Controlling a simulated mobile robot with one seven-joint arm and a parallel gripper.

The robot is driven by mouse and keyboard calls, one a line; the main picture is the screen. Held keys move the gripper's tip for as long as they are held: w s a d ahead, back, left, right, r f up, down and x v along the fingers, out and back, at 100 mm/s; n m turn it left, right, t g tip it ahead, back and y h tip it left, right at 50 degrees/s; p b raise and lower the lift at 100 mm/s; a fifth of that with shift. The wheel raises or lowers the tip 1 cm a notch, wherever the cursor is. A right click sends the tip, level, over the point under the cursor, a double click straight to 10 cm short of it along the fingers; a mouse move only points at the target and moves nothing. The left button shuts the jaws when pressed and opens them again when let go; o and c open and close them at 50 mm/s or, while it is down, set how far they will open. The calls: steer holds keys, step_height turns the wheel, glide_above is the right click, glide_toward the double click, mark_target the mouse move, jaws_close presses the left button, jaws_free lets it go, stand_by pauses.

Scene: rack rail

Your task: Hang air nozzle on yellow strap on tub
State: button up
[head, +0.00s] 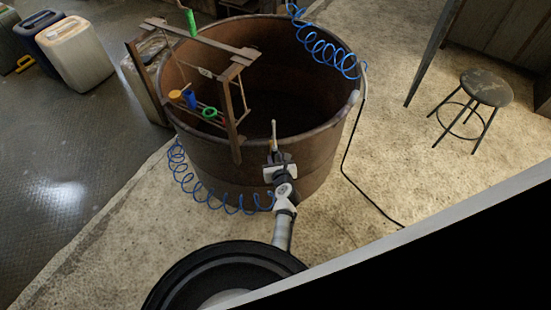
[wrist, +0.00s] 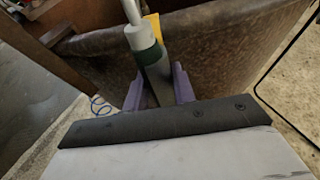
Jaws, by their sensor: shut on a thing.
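My gripper (head: 278,163) is shut on the air nozzle (head: 273,130), at the near outer side of the rusty brown tub (head: 330,150). In the wrist view the nozzle (wrist: 148,55) has a pale grey tip, a green band and a dark body. It stands between the two purple fingers of my gripper (wrist: 158,90), its tip pointing up the picture. A yellow strip (wrist: 154,27) shows right behind the nozzle, against the tub wall (wrist: 215,55). I cannot tell whether it is the strap, or whether it touches the nozzle. No strap is clear in the head view.
A wooden rack (head: 236,125) with small coloured items straddles the tub's left rim. A blue coiled hose (head: 205,205) runs along the tub's near side towards my gripper. Another blue coil (head: 320,45) and a black cable (head: 347,160) are at the right. A stool (head: 486,88) stands farther right.

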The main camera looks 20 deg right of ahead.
steer(key=shift+f, duration=0.1)
stand_by(0.3)
steer(key=shift+f+b, duration=0.55)
steer(key=shift+f, duration=0.1)
steer(key=o, duration=0.8)
